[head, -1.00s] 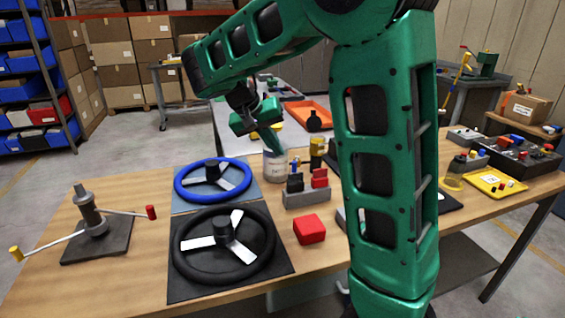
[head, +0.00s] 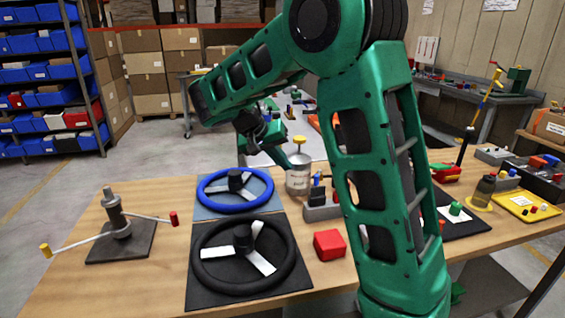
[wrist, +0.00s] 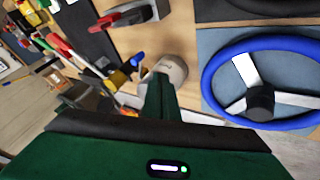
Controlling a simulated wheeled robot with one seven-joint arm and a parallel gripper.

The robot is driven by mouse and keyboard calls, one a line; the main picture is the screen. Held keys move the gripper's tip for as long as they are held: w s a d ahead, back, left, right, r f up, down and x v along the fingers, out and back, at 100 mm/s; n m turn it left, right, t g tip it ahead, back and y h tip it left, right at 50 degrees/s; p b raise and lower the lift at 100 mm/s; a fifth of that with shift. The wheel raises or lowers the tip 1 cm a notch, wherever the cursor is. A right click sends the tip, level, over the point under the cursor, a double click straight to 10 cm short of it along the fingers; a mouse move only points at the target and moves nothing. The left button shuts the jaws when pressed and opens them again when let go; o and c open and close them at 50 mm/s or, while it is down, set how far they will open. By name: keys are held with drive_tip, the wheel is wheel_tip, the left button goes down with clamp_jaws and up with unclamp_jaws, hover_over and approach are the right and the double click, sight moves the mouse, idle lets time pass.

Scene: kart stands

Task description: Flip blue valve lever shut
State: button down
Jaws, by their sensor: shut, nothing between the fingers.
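In the wrist view, a small blue lever (wrist: 137,59) sits beside a yellow part (wrist: 118,78) and metal pieces, left of my fingertips. I take it for the blue valve lever; whether it is open or shut is too small to tell. The can also shows in the head view (head: 298,181); contact is unclear.
A blue wheel (head: 235,203) and a black wheel (head: 205,268) lie on mats at the table's middle. A grey stand (head: 321,213) and red block (head: 329,243) are close by. A two-armed valve stand (head: 118,228) is at left. Bare wood lies between them.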

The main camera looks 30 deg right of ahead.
drive_tip(key=shift+s+d+f, duration=0.25)
drive_tip(key=shift+d+f, duration=0.65)
drive_tip(key=shift+d, duration=0.3)
drive_tip(key=shift+s+d+f, duration=0.2)
drive_tip(key=shift+d+f, duration=0.65)
drive_tip(key=shift+d, duration=0.4)
drive_tip(key=shift+s+d+f, duration=0.25)
drive_tip(key=shift+d+f, duration=0.65)
drive_tip(key=shift+d, duration=0.3)
drive_tip(key=shift+d, duration=0.1)
